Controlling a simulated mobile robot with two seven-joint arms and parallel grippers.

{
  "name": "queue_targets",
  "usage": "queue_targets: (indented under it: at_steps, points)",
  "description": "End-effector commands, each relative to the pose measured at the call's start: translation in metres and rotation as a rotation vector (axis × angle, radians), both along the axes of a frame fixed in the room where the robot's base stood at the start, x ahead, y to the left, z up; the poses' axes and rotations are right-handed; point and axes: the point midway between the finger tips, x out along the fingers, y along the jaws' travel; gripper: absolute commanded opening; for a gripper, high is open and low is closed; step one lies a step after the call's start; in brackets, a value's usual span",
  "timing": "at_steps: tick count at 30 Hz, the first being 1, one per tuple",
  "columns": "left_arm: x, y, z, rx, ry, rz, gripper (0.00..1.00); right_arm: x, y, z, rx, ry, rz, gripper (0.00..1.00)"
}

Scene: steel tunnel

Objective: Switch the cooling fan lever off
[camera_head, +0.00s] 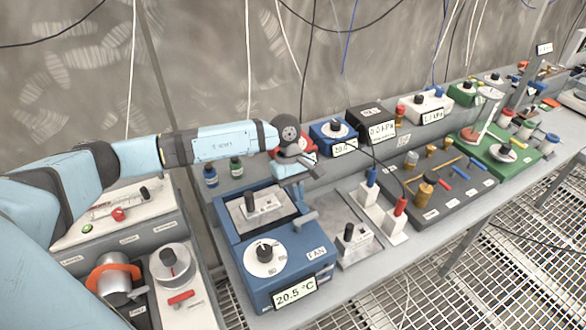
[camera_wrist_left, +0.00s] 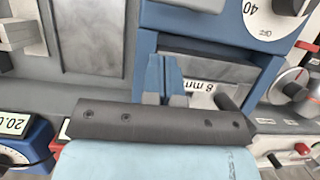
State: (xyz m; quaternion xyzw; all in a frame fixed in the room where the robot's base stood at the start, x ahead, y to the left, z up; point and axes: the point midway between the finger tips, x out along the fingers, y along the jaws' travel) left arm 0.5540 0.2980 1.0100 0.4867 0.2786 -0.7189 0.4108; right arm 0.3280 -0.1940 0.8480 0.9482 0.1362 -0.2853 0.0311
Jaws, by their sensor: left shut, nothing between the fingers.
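The blue unit marked FAN (camera_head: 316,252) stands at the front of the bench, with a dial on top and a 20.5 °C display. A grey plate with a dark upright handle (camera_head: 249,203) is set in its top; I cannot tell for sure if this is the cooling fan lever. My left gripper (camera_head: 297,183) is above the right rear part of this unit, shut and empty. Its blue fingers (camera_wrist_left: 167,82) also show shut in the left wrist view, over a blue frame (camera_wrist_left: 148,48). A grey bar (camera_head: 305,218) shows just below the gripper; contact is unclear. My right gripper is not in view.
A small grey box with a black knob (camera_head: 348,232) stands right of the unit. A white block with blue and red handles (camera_head: 378,215) is beyond it. Two small bottles (camera_head: 236,167) stand behind. Another panel with a red knob (camera_head: 118,214) is at left. Cables hang along the wall.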

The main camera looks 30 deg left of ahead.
Motion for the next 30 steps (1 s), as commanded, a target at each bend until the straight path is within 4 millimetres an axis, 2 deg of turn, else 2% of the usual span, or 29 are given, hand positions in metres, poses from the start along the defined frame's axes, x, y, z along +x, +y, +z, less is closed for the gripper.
queue_targets:
  at_steps: [1,3,9,22,30]
  points:
    - [-0.005,-0.010,0.006,-0.003,0.000,-0.004,0.00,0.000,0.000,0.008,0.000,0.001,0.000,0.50]
    - [-0.010,-0.018,0.005,-0.002,0.000,-0.003,0.00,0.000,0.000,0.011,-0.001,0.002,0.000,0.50]
    - [-0.019,-0.032,0.003,-0.001,0.000,-0.001,0.00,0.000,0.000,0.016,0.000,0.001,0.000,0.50]
    - [-0.019,-0.033,0.002,0.000,0.000,-0.001,0.00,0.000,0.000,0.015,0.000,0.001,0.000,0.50]
    - [-0.023,-0.026,0.001,0.000,-0.002,-0.036,0.00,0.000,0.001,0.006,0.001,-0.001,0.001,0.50]
